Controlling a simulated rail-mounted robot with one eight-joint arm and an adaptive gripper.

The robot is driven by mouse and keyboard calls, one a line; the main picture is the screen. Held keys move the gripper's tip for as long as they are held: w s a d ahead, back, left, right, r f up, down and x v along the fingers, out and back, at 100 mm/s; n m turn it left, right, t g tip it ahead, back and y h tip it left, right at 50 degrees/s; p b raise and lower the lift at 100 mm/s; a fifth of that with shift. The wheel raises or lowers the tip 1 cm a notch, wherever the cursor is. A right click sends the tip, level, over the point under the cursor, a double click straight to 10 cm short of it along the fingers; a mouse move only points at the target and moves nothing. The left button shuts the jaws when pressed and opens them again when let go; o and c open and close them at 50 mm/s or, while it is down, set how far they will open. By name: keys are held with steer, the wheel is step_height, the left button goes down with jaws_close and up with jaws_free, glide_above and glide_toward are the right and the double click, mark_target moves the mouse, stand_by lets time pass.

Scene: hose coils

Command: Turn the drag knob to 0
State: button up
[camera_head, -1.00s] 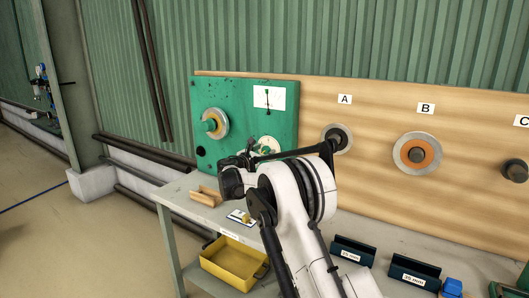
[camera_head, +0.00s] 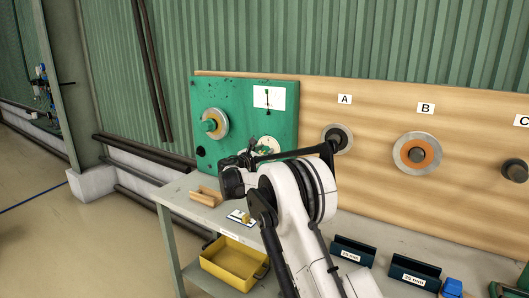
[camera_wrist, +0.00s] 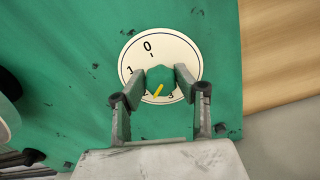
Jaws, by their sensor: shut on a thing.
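The drag knob (camera_wrist: 160,79) is green with a yellow pointer line, on a round white dial (camera_wrist: 130,62) in the wrist view. The dial shows a 0 at the top, a 1 at the left and a 3 at the lower right. The yellow line points down and slightly left, away from the 0. My gripper (camera_wrist: 161,82) is shut on the knob, one finger on each side. In the head view the dial (camera_head: 268,145) shows on the green panel (camera_head: 240,104), partly hidden behind my arm.
A wheel with a green hub (camera_head: 213,125) and a black knob (camera_head: 201,151) are on the panel's left. Reels A (camera_head: 345,138) and B (camera_head: 436,152) hang on the wooden board. A yellow tray (camera_head: 234,262) and labelled dark bins (camera_head: 352,251) sit below.

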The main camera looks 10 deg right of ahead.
steer(key=m+b, duration=0.1)
steer(key=m, duration=0.9)
steer(key=m+b, duration=0.1)
steer(key=m, duration=0.7)
steer(key=m+b, duration=0.1)
steer(key=m, duration=0.6)
steer(key=shift+s+f+m, duration=0.1)
steer(key=shift+f+m, duration=0.3)
stand_by(0.4)
steer(key=o, duration=1.1)
